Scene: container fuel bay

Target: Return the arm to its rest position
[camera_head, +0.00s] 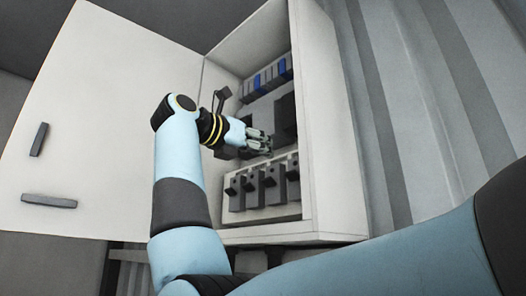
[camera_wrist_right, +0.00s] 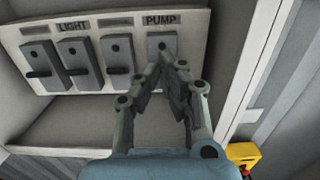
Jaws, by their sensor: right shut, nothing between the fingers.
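My right arm (camera_head: 180,150) reaches up and into an open white cabinet (camera_head: 329,120). Its gripper (camera_head: 262,142) is inside the cabinet, just above the row of grey switches (camera_head: 262,183). In the right wrist view the gripper (camera_wrist_right: 169,66) has its fingertips close together and holds nothing. The tips appear in front of the lower part of the switch under the PUMP label (camera_wrist_right: 162,44); I cannot tell whether they touch it. My left gripper is not in view.
The cabinet door (camera_head: 100,110) stands open at the left, with two dark handles. Blue-topped parts (camera_head: 268,77) sit high inside the cabinet. More switches (camera_wrist_right: 76,62) line the panel beside PUMP. A yellow box (camera_wrist_right: 243,153) is at lower right. A ribbed wall (camera_head: 410,100) stands at right.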

